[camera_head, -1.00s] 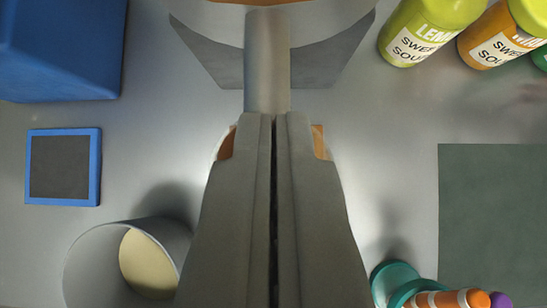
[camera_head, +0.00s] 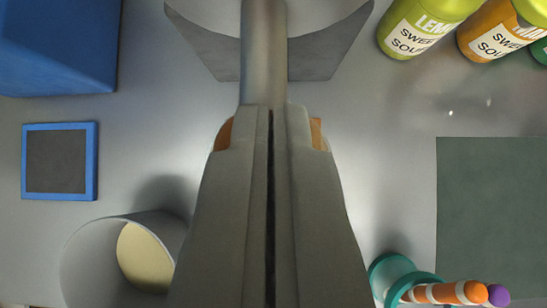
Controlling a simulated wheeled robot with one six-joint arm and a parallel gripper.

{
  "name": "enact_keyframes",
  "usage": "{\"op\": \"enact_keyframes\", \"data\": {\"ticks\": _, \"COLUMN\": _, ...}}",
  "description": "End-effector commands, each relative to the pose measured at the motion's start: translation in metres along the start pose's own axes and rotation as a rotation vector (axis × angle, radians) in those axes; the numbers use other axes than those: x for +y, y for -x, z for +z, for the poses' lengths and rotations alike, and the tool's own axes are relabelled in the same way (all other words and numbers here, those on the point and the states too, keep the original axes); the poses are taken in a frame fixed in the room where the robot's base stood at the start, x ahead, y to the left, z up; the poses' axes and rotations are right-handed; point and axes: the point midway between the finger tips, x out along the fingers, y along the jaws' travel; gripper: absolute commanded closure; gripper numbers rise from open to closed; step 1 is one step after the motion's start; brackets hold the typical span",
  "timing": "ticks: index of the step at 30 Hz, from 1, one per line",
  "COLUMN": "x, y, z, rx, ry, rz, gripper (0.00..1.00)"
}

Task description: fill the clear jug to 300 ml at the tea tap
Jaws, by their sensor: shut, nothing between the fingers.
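My gripper (camera_head: 265,110) is shut and empty, pointing up the middle of the picture. Its fingertips overlap the lower end of a grey metal tube (camera_head: 263,50), seemingly part of the tea tap; I cannot tell whether they touch it. The tube comes down from a large pale rounded body at the top edge, with a dark grey curved plate (camera_head: 330,48) behind. Orange-brown patches (camera_head: 317,133) show on both sides of the fingers; I cannot tell what they belong to. I cannot make out the clear jug or any level in it; the fingers cover the area below the tube.
A blue block (camera_head: 60,45) and a blue-framed dark square (camera_head: 60,160) are at left. A grey cylindrical container (camera_head: 95,255) lies at lower left. Labelled bottles (camera_head: 415,30) stand at upper right. A dark green mat (camera_head: 490,210) and a teal holder (camera_head: 392,275) are at right.

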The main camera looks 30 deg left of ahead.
Motion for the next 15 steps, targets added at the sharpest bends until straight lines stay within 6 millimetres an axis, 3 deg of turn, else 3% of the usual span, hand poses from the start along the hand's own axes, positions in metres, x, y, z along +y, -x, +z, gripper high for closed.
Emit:
{"op": "enact_keyframes", "data": {"ticks": 5, "x": 0.004, "y": 0.026, "z": -0.021, "rx": 0.006, "ry": -0.002, "rz": -0.002, "gripper": 1.0}}
{"op": "enact_keyframes", "data": {"ticks": 15, "x": 0.004, "y": 0.095, "z": -0.02, "rx": 0.01, "ry": -0.002, "rz": -0.004, "gripper": 1.0}}
